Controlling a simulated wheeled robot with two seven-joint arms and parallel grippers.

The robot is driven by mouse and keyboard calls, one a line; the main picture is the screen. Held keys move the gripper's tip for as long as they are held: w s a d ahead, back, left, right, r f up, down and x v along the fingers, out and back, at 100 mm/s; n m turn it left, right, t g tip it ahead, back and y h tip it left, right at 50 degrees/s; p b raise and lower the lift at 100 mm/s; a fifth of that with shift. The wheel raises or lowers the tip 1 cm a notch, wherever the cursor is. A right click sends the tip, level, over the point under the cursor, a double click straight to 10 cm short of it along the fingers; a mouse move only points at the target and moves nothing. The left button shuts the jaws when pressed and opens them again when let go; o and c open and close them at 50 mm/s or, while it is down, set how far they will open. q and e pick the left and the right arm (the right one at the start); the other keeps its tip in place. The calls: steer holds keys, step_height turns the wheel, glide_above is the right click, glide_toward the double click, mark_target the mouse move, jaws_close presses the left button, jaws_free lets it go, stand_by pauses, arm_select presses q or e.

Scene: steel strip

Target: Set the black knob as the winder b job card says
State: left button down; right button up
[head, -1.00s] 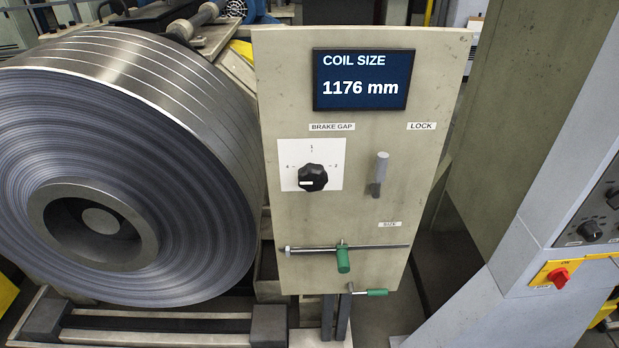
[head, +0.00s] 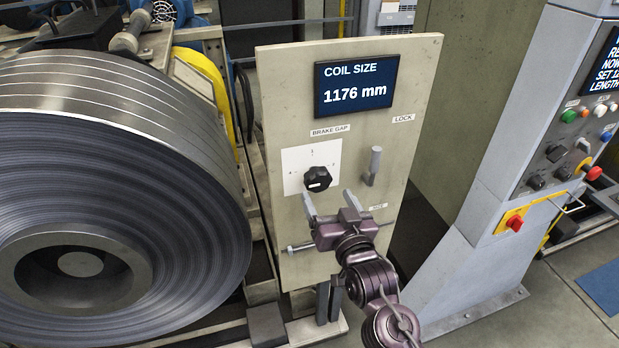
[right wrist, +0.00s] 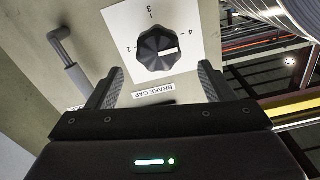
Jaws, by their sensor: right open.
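The black knob (head: 317,178) sits on a white dial plate (head: 328,154) under the BRAKE GAP label. It also shows in the right wrist view (right wrist: 158,50), where the figures 2, 3 and 4 are legible around it. Its white mark points roughly toward 4. My right gripper (head: 331,200) is open and empty, just below and in front of the knob in the head view. In the right wrist view its fingertips (right wrist: 161,70) stand apart on either side of the knob's near edge, not visibly touching it. My left gripper is not in view. No winder b job card is recognisable.
The panel screen (head: 356,85) reads COIL SIZE 1176 mm. A grey LOCK lever (head: 374,167) stands right of the knob. A metal rod (head: 299,247) crosses below, partly hidden by my arm. A large steel coil (head: 150,190) is left; a control console (head: 545,150) with a cut-off screen is right.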

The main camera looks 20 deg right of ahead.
mark_target(321, 183)
steer(key=w+p, duration=0.1)
steer(key=w, duration=0.5)
steer(key=shift+w, duration=0.25)
steer(key=shift+w+f, duration=0.1)
steer(key=shift+w, duration=0.25)
steer(key=c, duration=0.9)
steer(key=shift+p, duration=0.3)
steer(key=shift+c, duration=0.2)
